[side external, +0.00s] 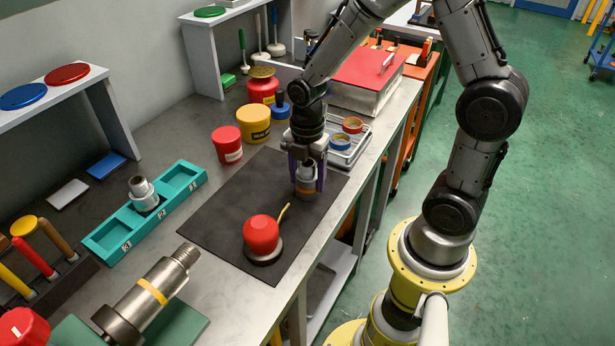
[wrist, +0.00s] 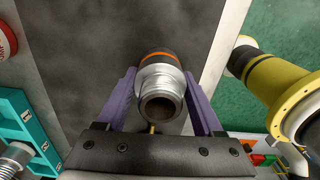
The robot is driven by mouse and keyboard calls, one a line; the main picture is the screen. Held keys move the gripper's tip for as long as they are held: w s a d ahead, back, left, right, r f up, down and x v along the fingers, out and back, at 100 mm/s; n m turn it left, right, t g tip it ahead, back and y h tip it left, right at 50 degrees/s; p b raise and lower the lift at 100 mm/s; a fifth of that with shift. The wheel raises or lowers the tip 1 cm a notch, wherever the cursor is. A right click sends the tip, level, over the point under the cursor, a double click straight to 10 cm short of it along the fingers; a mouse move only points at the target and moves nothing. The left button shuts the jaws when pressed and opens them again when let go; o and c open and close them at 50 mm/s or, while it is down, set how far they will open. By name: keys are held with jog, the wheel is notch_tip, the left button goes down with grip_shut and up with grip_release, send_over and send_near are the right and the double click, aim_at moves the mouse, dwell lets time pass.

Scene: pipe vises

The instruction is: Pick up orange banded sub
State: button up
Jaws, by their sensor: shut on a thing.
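The orange banded sub (wrist: 160,85) is a short grey metal pipe piece with a threaded, hollow end and an orange band. In the wrist view it lies between the purple fingers of my gripper (wrist: 160,100), with its open end toward the camera. In the side view my gripper (side external: 307,180) points down over the dark mat (side external: 215,215), near its right edge, shut on the sub (side external: 305,186). The fingers partly hide the sub there. I cannot tell whether its lower end touches the mat.
A red-topped item (side external: 261,235) with a yellow stick stands on the mat. A teal tray (side external: 100,240) holds another metal fitting (side external: 143,193). A clamped pipe with a yellow band (side external: 150,295) lies front left. Red and yellow tubs (side external: 254,122) and a tape tray (side external: 352,152) stand behind.

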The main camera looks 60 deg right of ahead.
grip_shut()
jog(key=shift+w+r, duration=0.1)
